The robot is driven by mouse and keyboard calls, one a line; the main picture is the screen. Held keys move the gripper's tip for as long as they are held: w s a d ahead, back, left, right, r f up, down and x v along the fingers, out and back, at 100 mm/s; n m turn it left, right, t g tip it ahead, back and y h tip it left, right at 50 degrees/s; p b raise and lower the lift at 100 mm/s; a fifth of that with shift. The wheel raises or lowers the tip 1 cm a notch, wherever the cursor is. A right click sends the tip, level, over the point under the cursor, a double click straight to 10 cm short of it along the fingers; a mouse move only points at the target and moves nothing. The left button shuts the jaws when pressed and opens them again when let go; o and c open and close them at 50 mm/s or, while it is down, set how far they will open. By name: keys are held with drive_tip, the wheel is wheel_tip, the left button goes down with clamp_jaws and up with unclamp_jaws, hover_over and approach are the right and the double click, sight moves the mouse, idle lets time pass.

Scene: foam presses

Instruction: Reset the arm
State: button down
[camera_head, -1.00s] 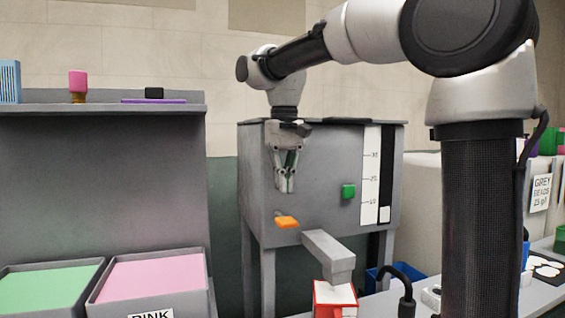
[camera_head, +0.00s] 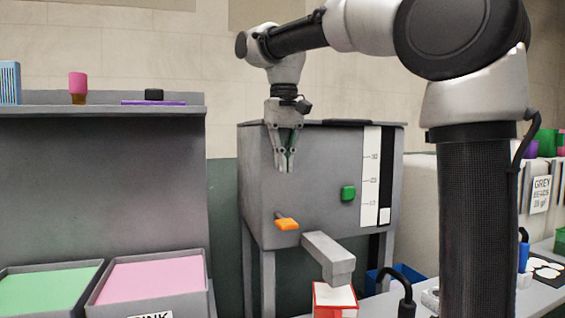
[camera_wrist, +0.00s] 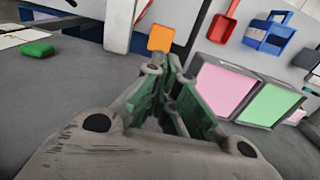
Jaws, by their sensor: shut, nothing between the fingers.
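My gripper (camera_head: 286,166) hangs pointing down in front of the upper left of the grey press box (camera_head: 325,215). Its fingers are together and nothing is between them. In the wrist view my gripper (camera_wrist: 172,62) also shows with its fingertips closed. The orange lever (camera_head: 287,224) is on the box's front, below my fingertips and apart from them. It also shows in the wrist view as an orange patch (camera_wrist: 161,38) just beyond the fingers. A green button (camera_head: 348,193) sits to the right on the same face.
A red and white box (camera_head: 334,300) stands under the grey spout (camera_head: 330,258). Bins of green (camera_head: 48,290) and pink (camera_head: 155,278) material stand at the lower left. A shelf (camera_head: 30,108) with small items is above them.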

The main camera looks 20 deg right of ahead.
drive_tip(key=s+d+f+t, duration=0.2)
drive_tip(key=s+d+f, duration=0.5)
drive_tip(key=s+f, duration=0.2)
drive_tip(key=s+d+f+t, duration=0.2)
drive_tip(key=s+d+f, duration=0.4)
drive_tip(key=s+f, duration=0.3)
drive_tip(key=shift+s+d+f, duration=0.4)
drive_tip(key=shift+s, duration=0.7)
